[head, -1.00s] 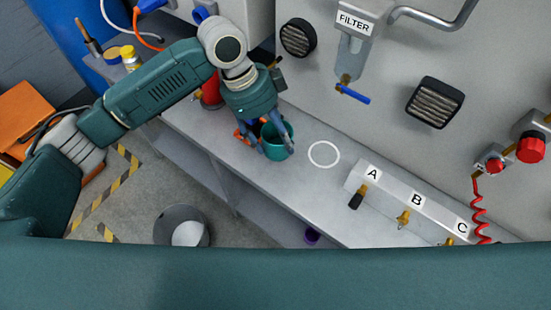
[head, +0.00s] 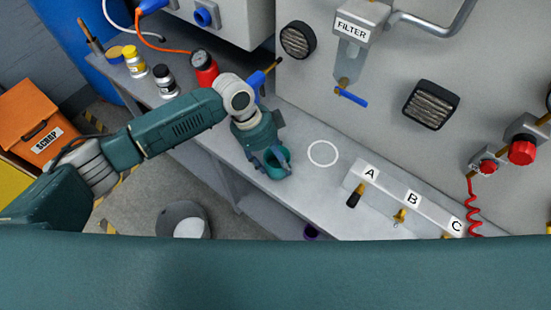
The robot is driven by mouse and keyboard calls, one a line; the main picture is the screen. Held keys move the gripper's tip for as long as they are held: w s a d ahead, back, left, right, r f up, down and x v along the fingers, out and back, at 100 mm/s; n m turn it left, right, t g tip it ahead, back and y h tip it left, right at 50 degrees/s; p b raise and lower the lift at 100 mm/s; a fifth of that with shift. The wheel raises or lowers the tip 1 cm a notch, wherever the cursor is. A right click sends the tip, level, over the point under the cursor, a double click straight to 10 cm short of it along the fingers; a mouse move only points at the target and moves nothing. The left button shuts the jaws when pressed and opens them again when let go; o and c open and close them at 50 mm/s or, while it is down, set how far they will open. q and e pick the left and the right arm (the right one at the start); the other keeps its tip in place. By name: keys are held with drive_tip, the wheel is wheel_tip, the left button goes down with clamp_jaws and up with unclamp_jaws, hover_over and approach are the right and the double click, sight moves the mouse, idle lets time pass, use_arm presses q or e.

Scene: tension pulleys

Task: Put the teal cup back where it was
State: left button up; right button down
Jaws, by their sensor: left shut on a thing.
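The teal cup (head: 273,172) is at my left gripper, near the front edge of the bench in the head view. My left gripper (head: 276,160) comes over it from above and is shut on it, with its fingers at the cup's rim and side. Part of the cup is hidden by the fingers. I cannot tell whether its base touches the bench. A white ring marking (head: 322,142) on the bench is empty, to the right of the cup and a little farther back. My right gripper is out of view.
A grey block labelled A, B and C (head: 385,192) stands right of the ring. Behind my arm are a red container (head: 203,66), a dark jar (head: 165,80), a yellow-capped jar (head: 134,62) and a blue-handled tool (head: 256,79). The bench (head: 310,205) is clear around the ring.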

use_arm(q)
drive_tip(key=shift+f, duration=0.1)
drive_tip(key=o, duration=1.3)
drive_tip(key=shift+c, duration=0.2)
drive_tip(key=shift+r, duration=0.2)
drive_tip(key=shift+a+r, duration=0.15)
drive_tip(key=shift+r, duration=0.15)
drive_tip(key=b+v, duration=0.3)
drive_tip(key=v, duration=0.8)
